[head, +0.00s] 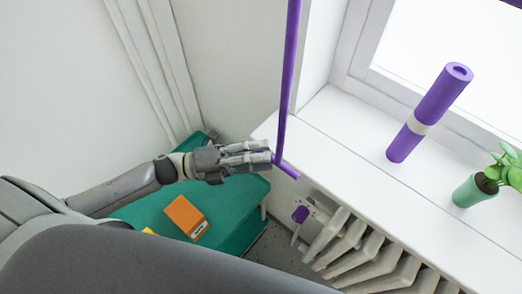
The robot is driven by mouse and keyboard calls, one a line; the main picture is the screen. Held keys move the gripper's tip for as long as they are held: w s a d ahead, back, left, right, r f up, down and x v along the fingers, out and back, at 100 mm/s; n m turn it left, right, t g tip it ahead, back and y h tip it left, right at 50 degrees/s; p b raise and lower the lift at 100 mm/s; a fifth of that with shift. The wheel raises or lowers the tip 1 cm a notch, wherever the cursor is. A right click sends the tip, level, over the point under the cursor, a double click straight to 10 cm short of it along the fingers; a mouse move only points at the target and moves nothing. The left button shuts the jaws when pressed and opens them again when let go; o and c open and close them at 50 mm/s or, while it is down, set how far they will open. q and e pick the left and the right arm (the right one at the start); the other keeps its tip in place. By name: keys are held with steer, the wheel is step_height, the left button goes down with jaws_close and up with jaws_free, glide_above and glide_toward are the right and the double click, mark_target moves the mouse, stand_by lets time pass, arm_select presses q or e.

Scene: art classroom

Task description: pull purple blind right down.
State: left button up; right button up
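A purple pull rod (290,70) hangs from the top of the view beside the window corner. A short purple crossbar handle (287,170) is at its lower end. My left gripper (268,154) is at the handle's left end; its fingers lie close together and look shut on it, with part of that end hidden by them. Only a thin purple strip, possibly the blind's edge, shows at the top right corner; the rest of the blind is out of view. My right gripper is not in view.
A white windowsill (345,135) holds a purple roll with a pale band (440,95) and a green-potted plant (474,190). A white radiator (375,262) is below it. A teal surface (240,205) with an orange box (186,217) lies under my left arm.

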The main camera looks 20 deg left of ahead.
arm_select(q)
steer(key=shift+w+d, duration=0.15)
jaws_close()
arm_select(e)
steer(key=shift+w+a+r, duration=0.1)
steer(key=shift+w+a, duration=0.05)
